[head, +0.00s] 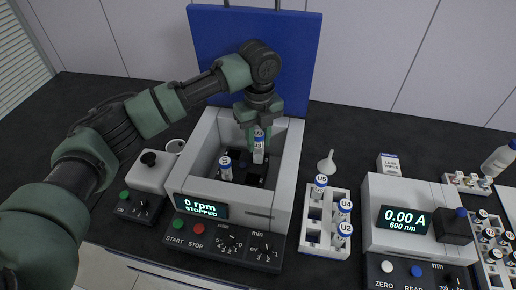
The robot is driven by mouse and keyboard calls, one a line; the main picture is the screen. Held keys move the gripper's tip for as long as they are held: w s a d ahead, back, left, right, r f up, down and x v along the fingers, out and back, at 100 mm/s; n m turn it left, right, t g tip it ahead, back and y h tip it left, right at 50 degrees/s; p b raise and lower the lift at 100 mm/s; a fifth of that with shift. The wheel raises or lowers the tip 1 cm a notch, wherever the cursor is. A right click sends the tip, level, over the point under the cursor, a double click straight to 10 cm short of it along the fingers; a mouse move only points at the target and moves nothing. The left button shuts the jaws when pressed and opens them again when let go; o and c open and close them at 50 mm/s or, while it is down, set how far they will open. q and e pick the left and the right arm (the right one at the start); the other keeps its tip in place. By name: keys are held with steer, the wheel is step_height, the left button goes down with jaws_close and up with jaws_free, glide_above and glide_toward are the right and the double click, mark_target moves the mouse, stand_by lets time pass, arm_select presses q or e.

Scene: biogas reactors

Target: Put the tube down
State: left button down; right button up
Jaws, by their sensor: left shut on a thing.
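My left gripper (259,128) reaches down from above into the open centrifuge (280,190). It is shut on a white tube (258,154) with a blue-marked cap and label. The held tube is upright over the right side of the dark rotor (245,178). I cannot tell whether its lower end is seated in a rotor slot. A second capped tube (225,170) stands in the left side of the rotor. A white rack (311,247) to the right holds tubes marked U5 (320,186), U4 (344,210) and U2 (344,233). My right gripper is not in view.
The blue centrifuge lid (215,50) stands open behind. The centrifuge display (201,207) reads 0 rpm, STOPPED. A photometer (405,218) reading 0.00 A stands right of the rack, with a small funnel (327,163) behind the rack. A small mixer (150,172) is at left.

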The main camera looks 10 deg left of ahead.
mark_target(258, 152)
arm_select(q)
step_height(258, 152, down, 4)
steer(key=shift+f+p, duration=0.1)
steer(key=shift+p, duration=0.3)
steer(key=shift+f, duration=0.2)
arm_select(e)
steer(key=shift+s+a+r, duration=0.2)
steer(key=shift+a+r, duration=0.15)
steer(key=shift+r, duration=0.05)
arm_select(q)
steer(key=shift+f, duration=0.15)
steer(key=c, duration=1.1)
jaws_free()
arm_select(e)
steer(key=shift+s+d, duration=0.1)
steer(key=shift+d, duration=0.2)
